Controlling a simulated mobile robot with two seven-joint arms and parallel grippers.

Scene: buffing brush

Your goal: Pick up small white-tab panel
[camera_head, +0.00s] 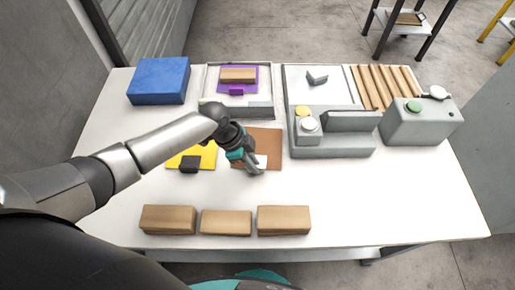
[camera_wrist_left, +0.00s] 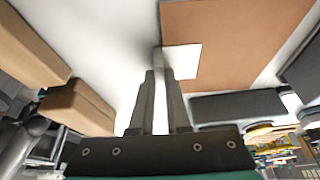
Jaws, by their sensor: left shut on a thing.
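The white-tab panel is a flat brown sheet (camera_head: 268,141) with a small white tab (camera_head: 262,160) at its near edge. It lies in the middle of the white table. My left gripper (camera_head: 257,169) is low at the near edge of this panel, shut on the tab. In the left wrist view the fingertips (camera_wrist_left: 158,68) meet the left part of the white tab (camera_wrist_left: 185,62), and the brown sheet (camera_wrist_left: 225,35) extends beyond it. The fingers and wrist hide part of the tab and sheet. My right gripper is not in view.
A yellow panel with a black tab (camera_head: 190,164) lies left of the brown sheet. Wooden blocks (camera_head: 227,222) line the near edge. A blue box (camera_head: 159,81), a tray with a purple panel (camera_head: 238,76), grey fixtures (camera_head: 340,148) and wooden slats (camera_head: 384,85) stand behind. The right front is clear.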

